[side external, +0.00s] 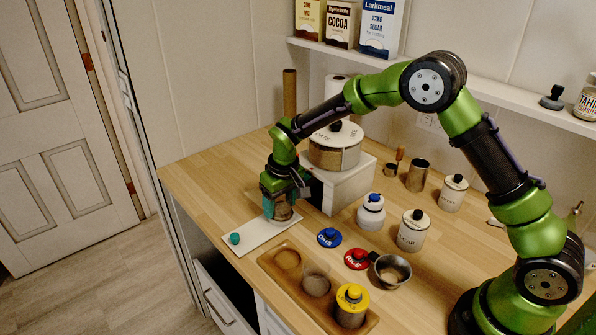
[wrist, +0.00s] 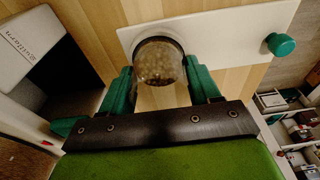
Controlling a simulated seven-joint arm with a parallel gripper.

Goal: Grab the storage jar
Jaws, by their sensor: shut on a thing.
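The storage jar (side external: 284,212) is a small clear jar with brown contents. It is at the white board (side external: 253,240) near the left front of the counter; I cannot tell whether its base touches the board. My gripper (side external: 279,204) points down, and its teal fingers are shut on the jar. In the wrist view, the jar (wrist: 159,60) sits between the two fingers, one on each side. The fingers and wrist hide part of it in the side view. A small teal knob (side external: 235,238) lies on the board's left end.
A white box (side external: 340,192) bearing a large round canister (side external: 333,155) stands close behind my gripper. A wooden tray (side external: 325,313) with an open jar and a yellow-lidded jar lies in front. Blue and red lids, a bowl (side external: 391,270) and several white canisters stand to the right.

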